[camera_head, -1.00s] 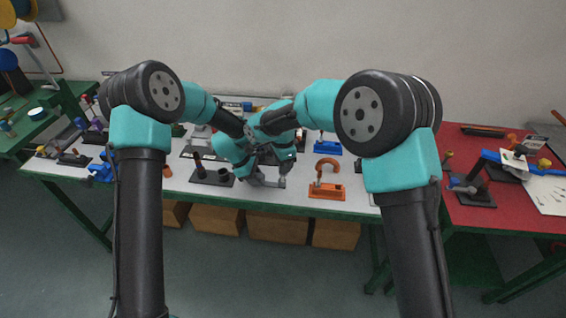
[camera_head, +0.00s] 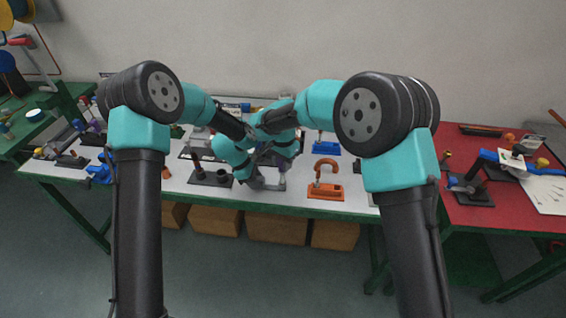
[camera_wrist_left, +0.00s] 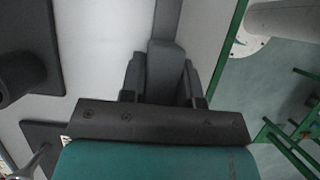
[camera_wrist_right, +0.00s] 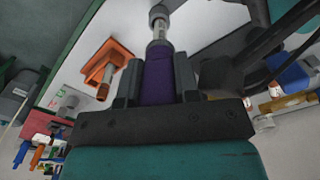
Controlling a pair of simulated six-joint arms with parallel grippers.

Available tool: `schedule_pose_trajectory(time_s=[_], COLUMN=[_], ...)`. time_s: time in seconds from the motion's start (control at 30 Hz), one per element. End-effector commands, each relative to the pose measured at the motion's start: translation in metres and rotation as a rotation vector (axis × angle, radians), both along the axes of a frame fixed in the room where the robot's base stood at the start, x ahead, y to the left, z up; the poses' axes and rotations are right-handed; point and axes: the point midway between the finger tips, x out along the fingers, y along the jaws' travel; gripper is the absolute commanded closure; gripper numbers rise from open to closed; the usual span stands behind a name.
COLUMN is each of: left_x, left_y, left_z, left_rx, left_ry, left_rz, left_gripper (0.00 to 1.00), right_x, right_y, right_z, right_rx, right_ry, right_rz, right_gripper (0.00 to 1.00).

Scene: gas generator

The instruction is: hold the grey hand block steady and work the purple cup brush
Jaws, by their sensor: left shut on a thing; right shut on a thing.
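My left gripper (camera_wrist_left: 163,78) is shut on the grey hand block (camera_wrist_left: 168,62), which runs up between its fingers in the left wrist view. In the head view the grey block (camera_head: 278,185) is low over the white table near its front edge, partly hidden by the gripper. My right gripper (camera_wrist_right: 157,80) is shut on the purple cup brush (camera_wrist_right: 158,68); its purple handle is between the fingers, with a metal shank beyond. In the head view the right gripper is just above the left one. The contact between brush and block is not clear.
An orange stand with a hooked part (camera_head: 326,192) is close on the right. A dark base with a post and cup (camera_head: 211,179) is on the left. A blue stand (camera_head: 327,148) is behind. A red table (camera_head: 467,215) adjoins on the right.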

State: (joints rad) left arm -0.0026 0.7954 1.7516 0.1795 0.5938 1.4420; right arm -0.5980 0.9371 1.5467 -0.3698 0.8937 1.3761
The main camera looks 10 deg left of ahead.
Motion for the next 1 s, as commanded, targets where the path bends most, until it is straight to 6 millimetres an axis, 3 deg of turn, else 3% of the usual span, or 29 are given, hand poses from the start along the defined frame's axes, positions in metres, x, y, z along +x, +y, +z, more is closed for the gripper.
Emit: schedule_pose_trajectory(time_s=[0.43, 1.0], left_x=[-0.001, -0.001], left_y=[-0.002, -0.001], left_z=[-0.003, -0.002], left_rx=[0.000, 0.001], left_ry=[0.005, 0.004], left_rz=[-0.004, -0.001], left_gripper=[1.00, 1.00], right_x=[-0.001, 0.000], right_y=[0.004, 0.002], right_z=[0.005, 0.039], right_rx=[0.004, 0.002], right_ry=[-0.006, -0.005], right_rz=[0.013, 0.011], right_gripper=[0.94, 0.94])
